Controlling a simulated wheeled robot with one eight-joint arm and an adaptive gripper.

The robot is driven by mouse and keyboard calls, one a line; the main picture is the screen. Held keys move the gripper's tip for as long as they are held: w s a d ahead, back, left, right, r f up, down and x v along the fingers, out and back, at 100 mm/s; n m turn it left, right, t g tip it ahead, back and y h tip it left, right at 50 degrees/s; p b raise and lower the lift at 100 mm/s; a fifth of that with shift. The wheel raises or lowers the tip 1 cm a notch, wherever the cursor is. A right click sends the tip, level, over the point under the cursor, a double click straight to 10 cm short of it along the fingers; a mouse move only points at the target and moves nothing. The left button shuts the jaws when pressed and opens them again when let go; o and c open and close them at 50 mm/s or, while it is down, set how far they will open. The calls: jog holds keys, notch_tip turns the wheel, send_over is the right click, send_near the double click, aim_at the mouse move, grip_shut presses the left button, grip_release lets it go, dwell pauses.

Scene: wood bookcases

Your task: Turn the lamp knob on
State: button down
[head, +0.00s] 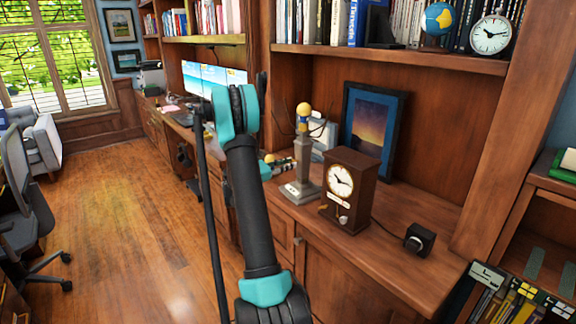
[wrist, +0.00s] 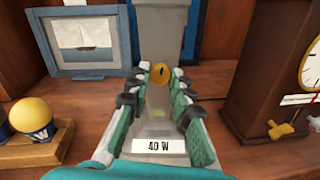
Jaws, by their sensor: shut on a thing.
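The lamp (head: 303,160) stands upright on the wooden counter, with a grey post and a yellow ball on top. In the wrist view its grey post (wrist: 160,25) rises ahead, with a "40 W" label (wrist: 160,146) low on its base. The small round orange lamp knob (wrist: 160,73) is on the post's near face. My gripper (wrist: 158,80) has its green and grey fingers on either side of the knob, shut on it. In the head view my arm hides most of my gripper, left of the lamp.
A brown clock (head: 340,190) stands close to the right of the lamp; it also shows in the wrist view (wrist: 265,70). A sailboat picture (wrist: 82,38) and a yellow ball on a stand (wrist: 35,118) are at left. A small black box (head: 419,240) sits farther right.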

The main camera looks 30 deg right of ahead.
jog(key=shift+m, duration=7.8)
jog(key=c, duration=1.3)
grip_release()
jog(key=shift+a, duration=0.1)
jog(key=a, duration=1.2)
jog(key=shift+w, duration=0.2)
